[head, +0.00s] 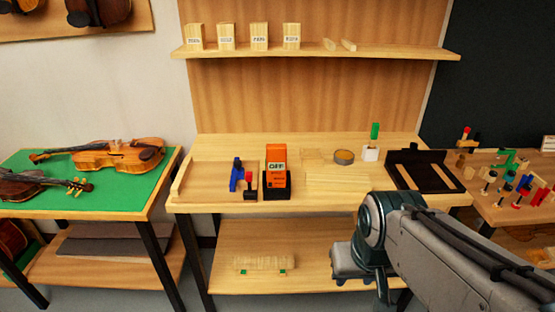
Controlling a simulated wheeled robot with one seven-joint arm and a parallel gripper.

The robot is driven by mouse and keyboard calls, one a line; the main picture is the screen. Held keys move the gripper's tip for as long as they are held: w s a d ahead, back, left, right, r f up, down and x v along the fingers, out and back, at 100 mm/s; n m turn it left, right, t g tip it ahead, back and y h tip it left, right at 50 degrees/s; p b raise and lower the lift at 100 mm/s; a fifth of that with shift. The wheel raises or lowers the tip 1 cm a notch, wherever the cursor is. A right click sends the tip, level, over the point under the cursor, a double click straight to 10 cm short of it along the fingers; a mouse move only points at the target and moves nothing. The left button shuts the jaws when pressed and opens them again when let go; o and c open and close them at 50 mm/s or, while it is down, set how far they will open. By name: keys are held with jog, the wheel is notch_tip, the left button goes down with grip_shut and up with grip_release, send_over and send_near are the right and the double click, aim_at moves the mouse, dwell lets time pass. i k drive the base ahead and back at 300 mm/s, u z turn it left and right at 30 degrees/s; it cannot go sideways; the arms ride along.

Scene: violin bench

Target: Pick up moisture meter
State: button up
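The orange moisture meter (276,158) stands upright in a black holder (276,186) near the front edge of the middle workbench. A pale display with dark characters shows on its upper front. My arm reaches in from the lower right, and its far end hangs in front of the bench, to the right of the meter and well apart from it. No fingertips can be made out there, so whether my gripper is open or shut does not show.
Blue and red-black tools (238,176) stand just left of the meter. A round tin (344,157), a white cup (370,153) and a black tray (425,172) are to the right. A shelf (320,51) hangs above. Violins (118,155) lie on the green left table.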

aim_at(276, 154)
jog(key=z, duration=0.9)
jog(key=k, duration=1)
jog(key=u, duration=1.1)
jog(key=i, duration=0.95)
jog(key=u, duration=0.45)
jog(key=i, duration=1.05)
jog(key=z, duration=0.7)
